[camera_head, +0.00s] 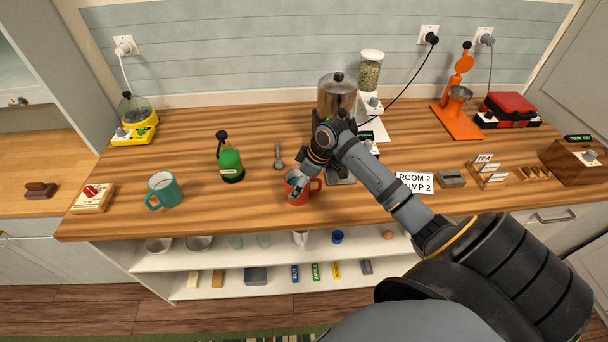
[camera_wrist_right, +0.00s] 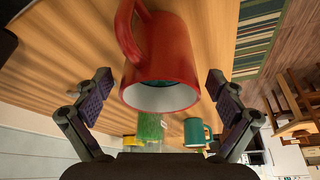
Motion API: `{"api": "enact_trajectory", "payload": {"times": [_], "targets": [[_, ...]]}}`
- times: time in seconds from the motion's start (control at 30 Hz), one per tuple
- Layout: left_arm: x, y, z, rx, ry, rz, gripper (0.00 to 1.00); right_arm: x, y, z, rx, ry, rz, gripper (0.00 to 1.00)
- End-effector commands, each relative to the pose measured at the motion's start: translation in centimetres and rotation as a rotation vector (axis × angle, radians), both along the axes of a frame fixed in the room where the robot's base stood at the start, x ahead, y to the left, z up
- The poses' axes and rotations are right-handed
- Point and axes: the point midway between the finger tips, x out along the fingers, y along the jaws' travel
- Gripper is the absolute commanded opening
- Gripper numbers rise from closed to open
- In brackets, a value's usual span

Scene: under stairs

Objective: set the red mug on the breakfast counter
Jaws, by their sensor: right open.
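The red mug (camera_head: 292,197) stands on the wooden counter (camera_head: 240,205) near its front edge, with its handle toward the right. My right gripper (camera_head: 298,182) is above the mug and covers part of it. In the right wrist view the red mug (camera_wrist_right: 168,60) lies between the two open fingers of my right gripper (camera_wrist_right: 160,80), with a gap on each side. Its rim faces the camera and its handle shows at the upper left. A teal mug (camera_head: 165,190) stands at the left of the counter. My left gripper is not in view.
A room sign (camera_head: 414,182) is at the right. An open shelf (camera_head: 270,260) with bowls lies below the counter. The counter between teal mug and bottle is clear.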

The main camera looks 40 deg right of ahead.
Motion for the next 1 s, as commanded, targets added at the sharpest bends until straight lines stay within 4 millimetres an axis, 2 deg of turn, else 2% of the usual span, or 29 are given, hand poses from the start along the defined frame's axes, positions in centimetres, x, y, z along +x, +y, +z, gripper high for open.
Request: {"api": "enact_trajectory", "payload": {"times": [0.3, 0.5, 0.7, 1.0], "targets": [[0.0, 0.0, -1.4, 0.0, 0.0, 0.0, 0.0, -2.2, -1.8, 6.4, -0.013, 0.0, 0.001, 0.96], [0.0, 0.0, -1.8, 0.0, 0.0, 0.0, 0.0, -3.1, -2.4, 9.3, -0.007, 0.0, 0.0, 0.96], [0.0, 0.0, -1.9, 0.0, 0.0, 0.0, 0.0, -3.5, -2.6, 10.4, -0.001, 0.002, 0.0, 0.96], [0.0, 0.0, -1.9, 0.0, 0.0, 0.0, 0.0, -3.5, -2.6, 10.6, 0.0, 0.001, -0.001, 0.96]]}}
